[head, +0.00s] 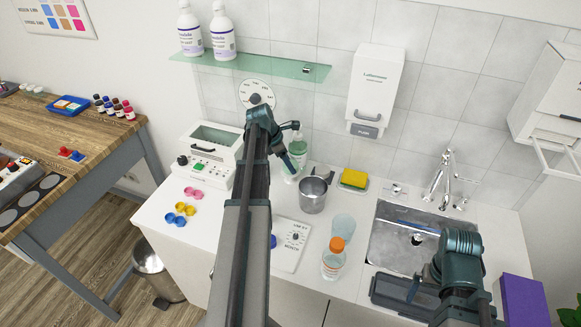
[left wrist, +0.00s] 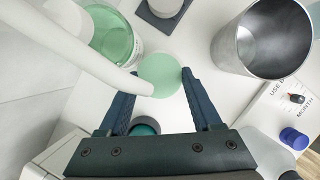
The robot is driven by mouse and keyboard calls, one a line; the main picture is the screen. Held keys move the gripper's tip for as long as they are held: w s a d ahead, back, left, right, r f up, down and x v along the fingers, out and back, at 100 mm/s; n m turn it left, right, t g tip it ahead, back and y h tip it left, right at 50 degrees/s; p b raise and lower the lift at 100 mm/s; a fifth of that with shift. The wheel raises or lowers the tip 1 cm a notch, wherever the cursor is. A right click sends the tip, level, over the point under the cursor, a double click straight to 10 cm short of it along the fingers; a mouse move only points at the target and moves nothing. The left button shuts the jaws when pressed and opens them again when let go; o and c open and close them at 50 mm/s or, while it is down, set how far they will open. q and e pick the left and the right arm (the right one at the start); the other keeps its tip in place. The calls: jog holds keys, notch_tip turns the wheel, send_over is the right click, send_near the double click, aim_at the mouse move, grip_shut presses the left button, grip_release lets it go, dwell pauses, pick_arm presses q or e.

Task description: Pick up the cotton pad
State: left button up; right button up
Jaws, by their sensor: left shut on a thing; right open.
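The cotton pad appears to be the pale green flat disc (left wrist: 160,72) in the left wrist view. It lies between the fingertips of my left gripper (left wrist: 160,78), which is shut on it. A white curved tube (left wrist: 90,50) passes in front of the pad's left edge. In the head view my left gripper (head: 292,158) is over the back of the counter, by a bottle of green liquid (head: 291,170); I cannot make out the pad there. My right gripper (head: 416,288) is open and empty at the front edge of the sink, partly hidden by its arm.
A metal cup (head: 312,196) stands right of my left gripper, with a yellow sponge (head: 354,178) beyond it. A glass (head: 343,228), an orange-capped bottle (head: 333,262) and a white device (head: 291,246) stand in front. The sink (head: 385,245) is to the right.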

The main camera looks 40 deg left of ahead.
pick_arm(q)
jog(key=shift+r, duration=0.2)
pick_arm(e)
jog(key=shift+r, duration=0.2)
pick_arm(q)
jog(key=shift+r+p, duration=0.45)
jog(key=shift+p, duration=0.15)
pick_arm(e)
jog(key=shift+r, duration=0.4)
pick_arm(q)
jog(key=s+d, duration=0.2)
jog(key=s, duration=0.3)
pick_arm(e)
jog(key=shift+r, duration=0.2)
pick_arm(q)
jog(key=r+p, duration=0.9)
jog(key=w+r+p, duration=0.1)
jog(key=r+p, duration=0.3)
jog(key=shift+a+r+p, duration=0.4)
pick_arm(e)
notch_tip(320, 180, up, 13)
jog(key=shift+r, duration=0.2)
